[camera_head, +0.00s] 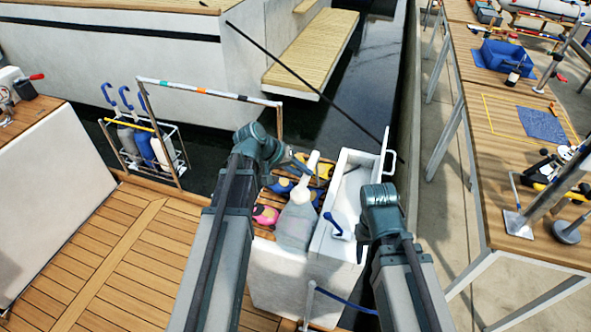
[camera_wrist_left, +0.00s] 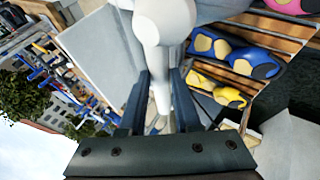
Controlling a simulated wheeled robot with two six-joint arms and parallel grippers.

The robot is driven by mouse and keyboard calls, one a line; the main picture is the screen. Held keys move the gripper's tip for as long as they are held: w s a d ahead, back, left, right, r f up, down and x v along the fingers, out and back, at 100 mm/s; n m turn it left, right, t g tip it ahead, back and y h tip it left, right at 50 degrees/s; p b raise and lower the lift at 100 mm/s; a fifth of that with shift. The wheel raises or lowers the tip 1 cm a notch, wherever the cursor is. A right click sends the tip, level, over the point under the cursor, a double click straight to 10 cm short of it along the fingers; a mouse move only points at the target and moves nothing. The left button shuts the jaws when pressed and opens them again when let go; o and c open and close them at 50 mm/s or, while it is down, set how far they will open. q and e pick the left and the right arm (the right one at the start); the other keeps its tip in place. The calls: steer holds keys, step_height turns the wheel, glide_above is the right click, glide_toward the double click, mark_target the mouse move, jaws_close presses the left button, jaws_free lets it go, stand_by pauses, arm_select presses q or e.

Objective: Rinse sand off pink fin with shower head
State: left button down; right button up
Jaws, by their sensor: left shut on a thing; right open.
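My left gripper (camera_head: 303,163) is shut on the white handle of the shower head (camera_head: 313,161). In the left wrist view the handle and rounded joint of the shower head (camera_wrist_left: 162,30) stand between the fingers (camera_wrist_left: 160,105). A pale grey flared shape (camera_head: 296,226) spreads below the joint; I cannot tell whether it is the head or spray. The pink fin (camera_head: 265,215) lies just left of it, partly covered; pink also shows at the top right of the left wrist view (camera_wrist_left: 295,5). Sand on it is too small to tell. My right gripper (camera_head: 361,251) is open and empty, mostly hidden by its wrist.
Blue-yellow fins (camera_wrist_left: 235,52) and yellow fins (camera_wrist_left: 216,90) lie on wooden slats beside the pink one. A white basin (camera_head: 325,262) with a blue-handled item (camera_head: 337,228) stands to the right. A bottle rack (camera_head: 150,175) is at left. The deck front left (camera_head: 120,265) is clear.

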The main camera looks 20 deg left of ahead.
arm_select(q)
step_height(320, 180, down, 5)
steer(key=b, duration=0.4)
steer(key=shift+r, duration=0.2)
arm_select(e)
step_height(320, 180, down, 5)
steer(key=shift+r, duration=0.2)
arm_select(q)
steer(key=shift+a+r, duration=0.1)
steer(key=shift+r, duration=0.05)
arm_select(e)
steer(key=shift+r, duration=0.1)
stand_by(1.1)
